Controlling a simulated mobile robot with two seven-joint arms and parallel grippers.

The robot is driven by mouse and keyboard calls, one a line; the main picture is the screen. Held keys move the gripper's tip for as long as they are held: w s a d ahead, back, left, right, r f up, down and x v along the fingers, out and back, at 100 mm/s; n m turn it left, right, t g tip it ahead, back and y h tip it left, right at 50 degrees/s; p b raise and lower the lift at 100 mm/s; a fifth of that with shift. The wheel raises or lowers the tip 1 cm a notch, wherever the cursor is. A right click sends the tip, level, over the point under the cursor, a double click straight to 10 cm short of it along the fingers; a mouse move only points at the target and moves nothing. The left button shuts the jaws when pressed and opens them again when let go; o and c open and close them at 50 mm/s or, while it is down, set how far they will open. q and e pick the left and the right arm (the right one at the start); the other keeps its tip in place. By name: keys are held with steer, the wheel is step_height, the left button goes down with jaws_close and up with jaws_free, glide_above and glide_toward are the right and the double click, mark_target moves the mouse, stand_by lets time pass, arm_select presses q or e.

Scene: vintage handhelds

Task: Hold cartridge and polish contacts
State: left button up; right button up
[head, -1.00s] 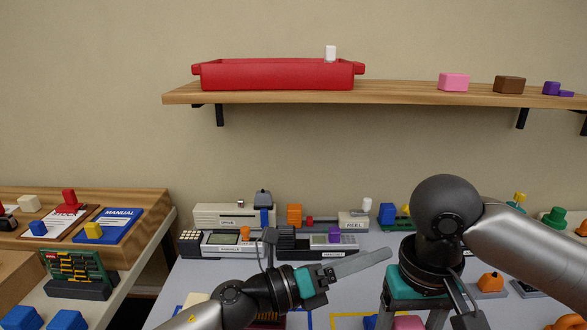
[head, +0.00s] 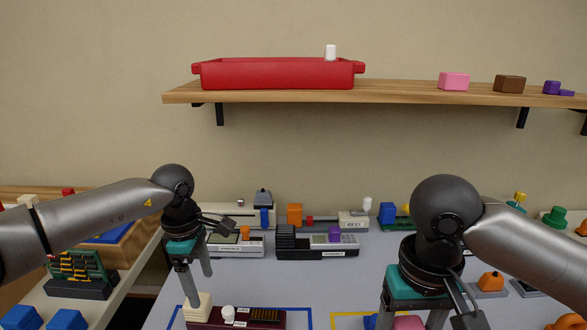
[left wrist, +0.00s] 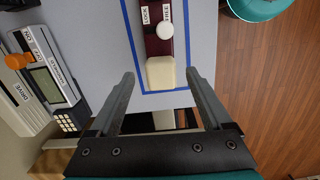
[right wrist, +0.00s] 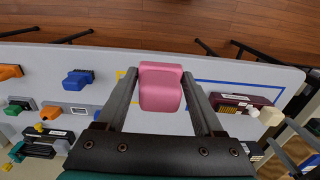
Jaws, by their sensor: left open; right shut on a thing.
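A maroon cartridge-like unit (head: 262,319) with a gold contact strip, a white knob and a cream block (head: 197,308) at its left end lies inside a blue outline. In the left wrist view the cream block (left wrist: 160,72) sits between the tips of my open left gripper (left wrist: 161,77), with the knob and LOCK and FREE labels beyond it. In the head view my left gripper (head: 200,287) points down above the block. My right gripper (right wrist: 160,78) is shut on a pink block (right wrist: 161,90), which shows partly at the head view's lower edge (head: 408,322).
Labelled handhelds (head: 318,246) line the back of the grey table. A yellow outline (head: 345,314) lies right of the blue one. A green circuit board (head: 80,268) stands on the left table. A red tray (head: 277,74) sits on the wall shelf.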

arm_select(q)
steer(key=shift+w+a+r+y, duration=0.1)
steer(key=shift+a+r+y, duration=0.05)
steer(key=shift+a, duration=0.35)
steer(key=shift+a+r+y, duration=0.1)
steer(key=shift+a+y, duration=0.05)
steer(key=shift+a, duration=0.3)
steer(key=shift+f, duration=0.15)
arm_select(e)
steer(key=shift+f, duration=0.15)
arm_select(q)
step_height(320, 180, down, 9)
steer(key=b, duration=0.6)
steer(key=shift+r, duration=0.2)
arm_select(e)
step_height(320, 180, down, 6)
arm_select(q)
jaws_close()
steer(key=shift+f, duration=0.1)
